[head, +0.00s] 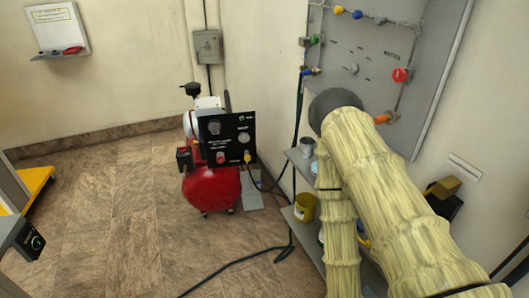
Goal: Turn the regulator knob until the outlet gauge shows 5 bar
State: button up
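My arm in a pale yellow sleeve reaches up from the lower right and ends in a dark grey rounded part in front of the grey wall panel (359,38). My gripper's fingers do not show. The panel carries pipes with a red fitting (401,75), a green fitting (316,39), blue fittings and an orange piece (383,119) close beside the arm's end. I cannot make out the regulator knob or the outlet gauge on it; the arm hides its lower part. A black panel (227,137) with round dials stands on the red compressor, its readings too small to read.
The red compressor tank (211,190) stands on the floor left of the arm. A shelf (299,160) with a grey cup (307,146) and a yellow pot (305,207) is beside the arm. A black cable (236,263) crosses the floor. The floor at left centre is clear.

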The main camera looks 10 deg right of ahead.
aim_at(220, 159)
jog(key=z, duration=0.25)
jog(key=i, duration=0.65)
jog(key=u, duration=0.6)
jog(key=i, duration=0.7)
jog(key=u, duration=0.75)
